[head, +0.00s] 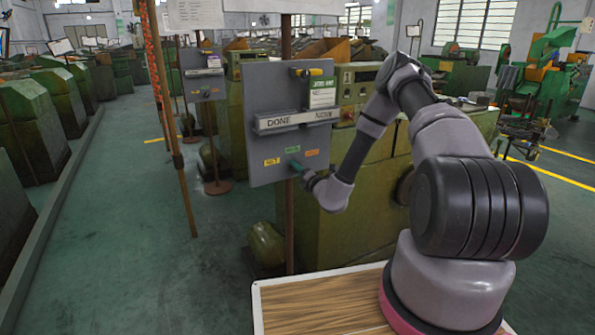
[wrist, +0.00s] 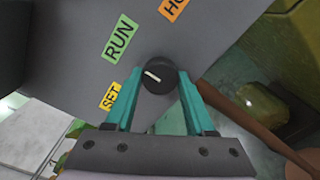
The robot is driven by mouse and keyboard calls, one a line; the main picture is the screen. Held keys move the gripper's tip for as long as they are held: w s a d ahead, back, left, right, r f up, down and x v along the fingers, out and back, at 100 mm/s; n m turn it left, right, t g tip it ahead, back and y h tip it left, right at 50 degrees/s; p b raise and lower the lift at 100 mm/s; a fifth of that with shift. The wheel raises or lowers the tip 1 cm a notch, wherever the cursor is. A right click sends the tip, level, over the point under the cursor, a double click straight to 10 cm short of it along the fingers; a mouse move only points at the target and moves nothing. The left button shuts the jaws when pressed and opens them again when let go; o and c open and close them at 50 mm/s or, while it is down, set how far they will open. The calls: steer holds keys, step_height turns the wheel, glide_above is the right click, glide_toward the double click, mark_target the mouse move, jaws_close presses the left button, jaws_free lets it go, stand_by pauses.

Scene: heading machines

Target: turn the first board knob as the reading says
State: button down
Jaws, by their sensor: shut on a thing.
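The first board (head: 270,95) is a grey upright panel on a brown post. Its strip (head: 296,122) carries the words DONE and NOW. Below are a yellow SET label (head: 271,161), a green RUN label (head: 291,150) and an orange label (head: 312,152). The black round knob (wrist: 152,88) shows in the wrist view, its white mark pointing left, between the SET label (wrist: 110,97) and the RUN label (wrist: 119,38). The orange label (wrist: 173,8) is partly cut off. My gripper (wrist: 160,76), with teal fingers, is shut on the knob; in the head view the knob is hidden.
A second grey board (head: 203,82) stands farther back at left. Green machines (head: 375,165) stand close behind the board. The aisle floor (head: 130,220) at left is clear.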

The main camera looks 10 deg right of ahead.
stand_by(0.4)
steer(key=shift+c, duration=1.3)
jaws_free()
steer(key=shift+s, duration=0.1)
steer(key=v, duration=1)
steer(key=shift+s, duration=0.3)
steer(key=shift+r, duration=0.15)
